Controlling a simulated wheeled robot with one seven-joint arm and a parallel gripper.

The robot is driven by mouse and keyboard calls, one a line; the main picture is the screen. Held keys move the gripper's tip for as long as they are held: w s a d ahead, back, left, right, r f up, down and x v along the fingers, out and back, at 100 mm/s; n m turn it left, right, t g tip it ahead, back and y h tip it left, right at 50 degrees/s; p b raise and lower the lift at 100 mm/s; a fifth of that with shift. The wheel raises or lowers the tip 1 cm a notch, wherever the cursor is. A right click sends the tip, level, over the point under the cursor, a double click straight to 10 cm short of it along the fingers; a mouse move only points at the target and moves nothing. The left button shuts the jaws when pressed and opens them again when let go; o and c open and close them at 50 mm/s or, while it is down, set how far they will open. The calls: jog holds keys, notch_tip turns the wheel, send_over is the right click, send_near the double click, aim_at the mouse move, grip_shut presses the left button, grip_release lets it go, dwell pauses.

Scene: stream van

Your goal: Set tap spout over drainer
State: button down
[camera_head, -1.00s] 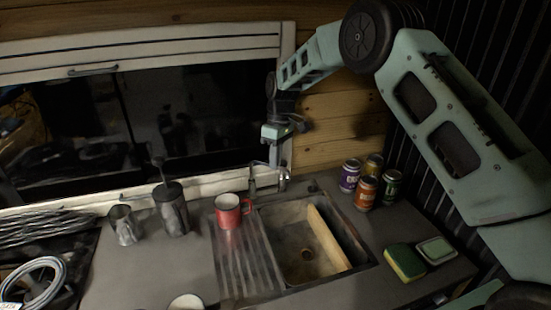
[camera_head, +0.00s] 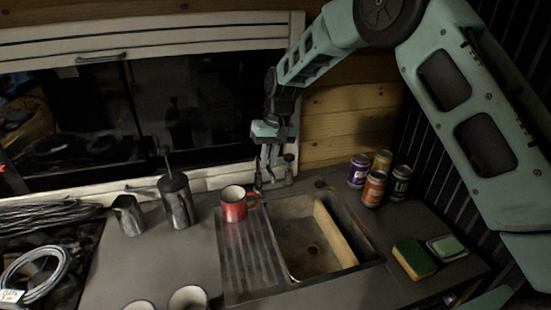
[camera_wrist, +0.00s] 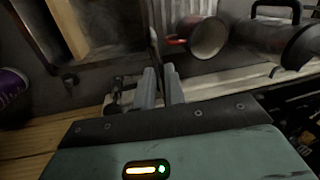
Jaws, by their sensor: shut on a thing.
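The tap (camera_head: 287,178) stands at the back edge of the sink, below the window. My gripper (camera_head: 269,166) reaches down to it from above and is shut on its thin spout. In the wrist view the fingers (camera_wrist: 162,84) close around the dark spout (camera_wrist: 154,40), which extends past them near the boundary of sink and drainer. The ribbed drainer (camera_head: 245,262) lies left of the sink (camera_head: 300,262); it also shows in the wrist view (camera_wrist: 182,14). The fingers partly hide the spout, so its exact end is hard to tell.
A red mug (camera_head: 233,207) stands on the drainer's back end, close to the spout. A metal pot (camera_head: 176,203) and a jug (camera_head: 129,216) are further left. A wooden board (camera_head: 334,234) lies in the sink. Several cans (camera_head: 374,188) and a sponge (camera_head: 413,260) are right.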

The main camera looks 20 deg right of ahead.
jog(key=w+a+m+t+p, duration=0.1)
jog(key=w+a+m, duration=0.1)
jog(key=a+m, duration=0.5)
jog(key=shift+a+m+t+h+p, duration=0.15)
jog(key=shift+m+t+h+p, duration=0.2)
jog(key=shift+m, duration=1.45)
jog(key=shift+w+r, duration=0.1)
jog(key=c, duration=1.5)
grip_release()
jog(key=r+b, duration=0.1)
jog(key=r, duration=0.4)
jog(key=s+d+r+b, duration=0.1)
jog(key=r, duration=0.5)
jog(key=s+d+r+b, duration=0.1)
jog(key=r+b, duration=0.1)
jog(key=r, duration=0.4)
jog(key=shift+s+d, duration=0.15)
jog(key=shift+s, duration=0.1)
